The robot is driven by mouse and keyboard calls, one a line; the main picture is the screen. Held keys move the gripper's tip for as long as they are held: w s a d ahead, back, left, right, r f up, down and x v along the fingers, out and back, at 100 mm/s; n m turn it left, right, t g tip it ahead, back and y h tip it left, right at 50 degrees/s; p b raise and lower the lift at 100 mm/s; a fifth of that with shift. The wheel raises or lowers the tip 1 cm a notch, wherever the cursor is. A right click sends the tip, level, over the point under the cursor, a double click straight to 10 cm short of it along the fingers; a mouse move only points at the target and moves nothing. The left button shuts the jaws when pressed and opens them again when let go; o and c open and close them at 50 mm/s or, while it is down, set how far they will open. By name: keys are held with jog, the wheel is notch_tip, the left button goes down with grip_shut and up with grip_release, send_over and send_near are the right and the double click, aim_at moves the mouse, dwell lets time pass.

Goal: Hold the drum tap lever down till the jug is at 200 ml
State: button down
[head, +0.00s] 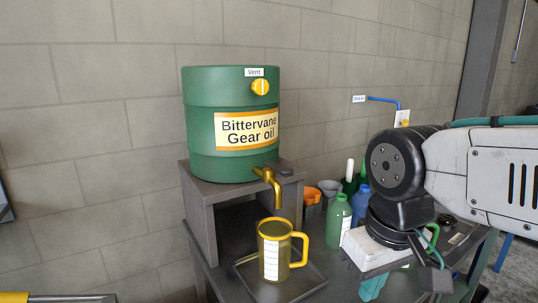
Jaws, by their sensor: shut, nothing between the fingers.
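The jug (268,262), yellow-rimmed with a yellow handle and a white scale strip, stands upright beneath the spout on a dark tray (316,279). Its inside looks olive-brown, but the scale is too small to read. No stream shows between spout and jug.
The drum has a yellow vent knob (260,87). A green bottle (338,220), a blue container (361,200), an orange funnel (311,196) and a grey funnel (329,187) stand right of the jug.

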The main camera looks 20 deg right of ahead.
notch_tip(320, 180, up, 27)
jog(key=n+g, duration=0.1)
jog(key=n, duration=1.9)
send_over(287, 169)
notch_tip(287, 169, down, 14)
jog(key=shift+f, duration=0.1)
